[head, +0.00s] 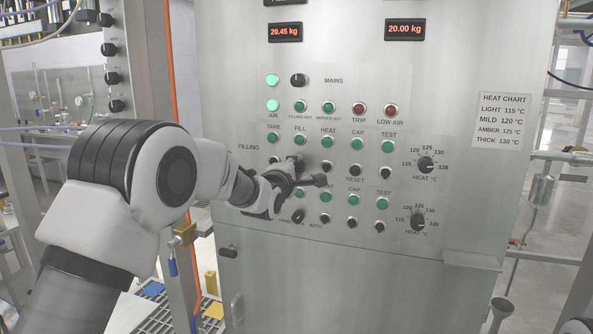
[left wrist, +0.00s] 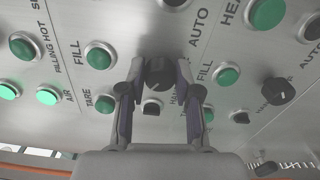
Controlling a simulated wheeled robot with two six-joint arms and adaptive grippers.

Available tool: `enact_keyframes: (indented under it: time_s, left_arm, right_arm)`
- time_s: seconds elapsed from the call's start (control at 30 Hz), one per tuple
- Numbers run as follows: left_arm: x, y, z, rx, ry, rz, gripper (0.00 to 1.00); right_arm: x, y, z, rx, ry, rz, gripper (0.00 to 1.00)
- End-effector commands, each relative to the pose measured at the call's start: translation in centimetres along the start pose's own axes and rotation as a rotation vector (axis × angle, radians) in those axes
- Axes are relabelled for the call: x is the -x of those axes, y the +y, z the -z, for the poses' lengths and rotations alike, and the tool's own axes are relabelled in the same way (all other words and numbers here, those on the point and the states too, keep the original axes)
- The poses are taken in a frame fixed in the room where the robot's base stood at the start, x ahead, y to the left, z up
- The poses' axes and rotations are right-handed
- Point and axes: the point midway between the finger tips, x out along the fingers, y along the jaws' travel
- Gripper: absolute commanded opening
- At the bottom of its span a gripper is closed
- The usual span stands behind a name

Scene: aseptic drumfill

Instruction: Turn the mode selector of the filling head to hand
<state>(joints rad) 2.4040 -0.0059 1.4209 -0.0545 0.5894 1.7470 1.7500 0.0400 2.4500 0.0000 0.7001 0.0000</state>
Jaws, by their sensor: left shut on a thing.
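The mode selector (left wrist: 160,72) is a black round knob on the steel panel, with HAND and AUTO lettering beside it in the left wrist view. My left gripper (left wrist: 160,78) has one finger on each side of this knob and is shut on it. In the head view my left gripper (head: 304,171) is at the panel below the upper row of green buttons and hides most of the knob. Which way the knob points is hard to tell. My right gripper is not in view.
Green buttons FILL (left wrist: 100,55) and TARE (left wrist: 105,103) sit close to the fingers. Another black selector (head: 297,216) is below, in the lower row. Two heat dials (head: 426,165) (head: 417,222) are to the right. A small shelf (head: 472,260) projects at the lower right.

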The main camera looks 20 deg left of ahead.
Motion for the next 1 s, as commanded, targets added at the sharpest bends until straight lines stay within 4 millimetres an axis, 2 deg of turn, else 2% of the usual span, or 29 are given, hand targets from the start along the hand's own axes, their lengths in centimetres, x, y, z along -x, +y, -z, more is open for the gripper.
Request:
enact_keyframes:
  time_s: [0.63,0.67,0.7,0.73,1.0]
  left_arm:
    - [0.01,-0.12,0.05,0.065,0.001,0.003,0.0]
    - [0.01,-0.13,0.05,0.065,0.001,0.003,0.36]
    - [0.01,-0.13,0.05,0.065,0.001,0.002,0.5]
    - [0.01,-0.12,0.05,0.064,0.001,0.002,0.58]
    - [0.03,-0.06,0.02,0.063,0.0,0.001,0.58]
  right_arm:
    - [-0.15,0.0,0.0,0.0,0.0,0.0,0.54]
    - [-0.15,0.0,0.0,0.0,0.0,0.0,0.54]
    - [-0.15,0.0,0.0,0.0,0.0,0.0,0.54]
    - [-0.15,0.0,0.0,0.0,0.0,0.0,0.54]
    - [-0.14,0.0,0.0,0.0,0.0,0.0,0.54]
